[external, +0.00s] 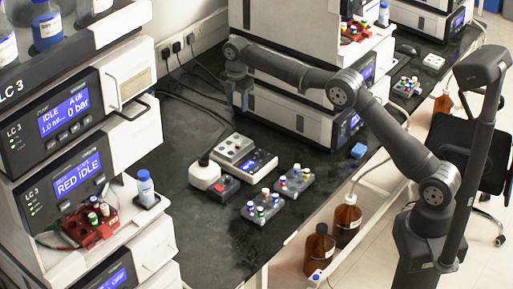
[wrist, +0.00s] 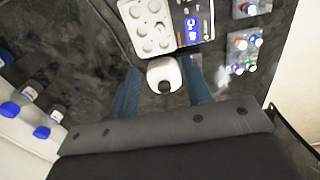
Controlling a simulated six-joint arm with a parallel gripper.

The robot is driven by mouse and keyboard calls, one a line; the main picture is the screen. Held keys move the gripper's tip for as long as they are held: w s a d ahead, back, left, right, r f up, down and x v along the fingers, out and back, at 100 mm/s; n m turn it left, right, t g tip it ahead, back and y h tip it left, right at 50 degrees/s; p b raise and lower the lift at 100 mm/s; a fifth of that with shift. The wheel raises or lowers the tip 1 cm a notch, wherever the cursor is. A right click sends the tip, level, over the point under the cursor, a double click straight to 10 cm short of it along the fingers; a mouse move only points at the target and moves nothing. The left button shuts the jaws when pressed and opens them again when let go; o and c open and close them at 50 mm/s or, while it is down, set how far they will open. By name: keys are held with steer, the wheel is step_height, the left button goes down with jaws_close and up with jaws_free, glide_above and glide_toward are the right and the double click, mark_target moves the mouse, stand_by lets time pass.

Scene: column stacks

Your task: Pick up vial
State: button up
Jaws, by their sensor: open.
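Small vials with coloured caps stand in two grey racks on the black bench. In the external view, the nearer rack (external: 264,214) holds several vials (external: 265,196), and the farther rack (external: 297,188) holds several more. The racks also show at the upper right of the wrist view, the lower one (wrist: 234,62) with vials (wrist: 252,42). My gripper (external: 240,100) hangs above the bench, pointing down, behind the racks and apart from them. In the wrist view, my gripper's (wrist: 163,92) two fingers are spread with nothing held between them. Which vial is meant cannot be told.
A white round-topped device (external: 205,176) and a block with wells and a screen (external: 243,160) stand left of the racks. A red rack with vials (external: 90,230) sits on the left instrument stack. Another instrument stack (external: 290,110) stands behind. Cables cross the bench.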

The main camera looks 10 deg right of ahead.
steer(key=d+m+y, duration=0.1)
steer(key=m, duration=0.4)
steer(key=m+t+y, duration=0.2)
steer(key=m+y, duration=0.1)
steer(key=m, duration=0.7)
glide_toward(238, 142)
steer(key=shift+m, duration=0.3)
steer(key=shift+x, duration=4.25)
steer(key=shift+w+t, duration=0.1)
steer(key=shift+t, duration=0.2)
jaws_close()
